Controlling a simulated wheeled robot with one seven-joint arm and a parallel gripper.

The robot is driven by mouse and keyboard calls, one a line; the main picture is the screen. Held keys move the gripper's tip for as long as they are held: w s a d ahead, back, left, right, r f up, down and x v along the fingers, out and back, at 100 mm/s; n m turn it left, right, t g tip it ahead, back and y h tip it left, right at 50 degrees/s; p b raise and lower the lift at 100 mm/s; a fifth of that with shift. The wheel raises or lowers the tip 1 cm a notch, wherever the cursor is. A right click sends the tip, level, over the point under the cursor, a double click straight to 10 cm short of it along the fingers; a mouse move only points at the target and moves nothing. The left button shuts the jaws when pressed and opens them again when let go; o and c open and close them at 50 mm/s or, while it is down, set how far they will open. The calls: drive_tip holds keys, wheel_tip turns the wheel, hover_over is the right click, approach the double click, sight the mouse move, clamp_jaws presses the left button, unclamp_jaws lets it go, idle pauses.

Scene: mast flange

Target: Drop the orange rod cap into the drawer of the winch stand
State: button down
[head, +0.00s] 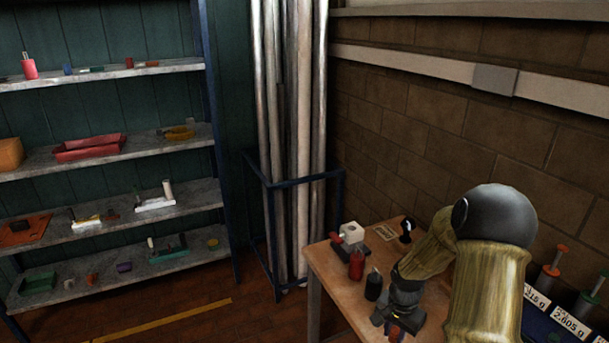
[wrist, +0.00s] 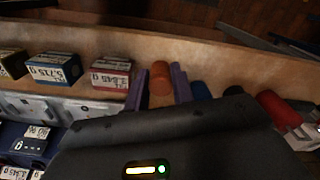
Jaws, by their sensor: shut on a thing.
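The orange rod cap (wrist: 160,79) sits between the two purple-grey fingers of my gripper (wrist: 161,86) in the wrist view, over the wooden bench. My gripper is shut on it. In the head view my gripper (head: 395,328) is low over the bench's front part, and the arm hides most of what it holds. A small stand with a white block and a red part (head: 350,238) is at the bench's far left corner. I cannot tell whether it is the winch stand, and no open drawer can be made out.
A red bottle (head: 356,265) and a dark bottle (head: 373,286) stand on the wooden bench (head: 325,262) left of my arm. Labelled boxes (wrist: 54,70) line the bench in the wrist view. Shelves (head: 110,160) and a pipe rack (head: 290,180) stand at the back.

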drive_tip(key=w+a+f+n, duration=0.2)
drive_tip(key=a+f+n, duration=0.7)
drive_tip(key=a+f, duration=0.3)
drive_tip(key=shift+a+f+n, duration=0.2)
drive_tip(key=shift+a+n, duration=0.2)
idle(2.4)
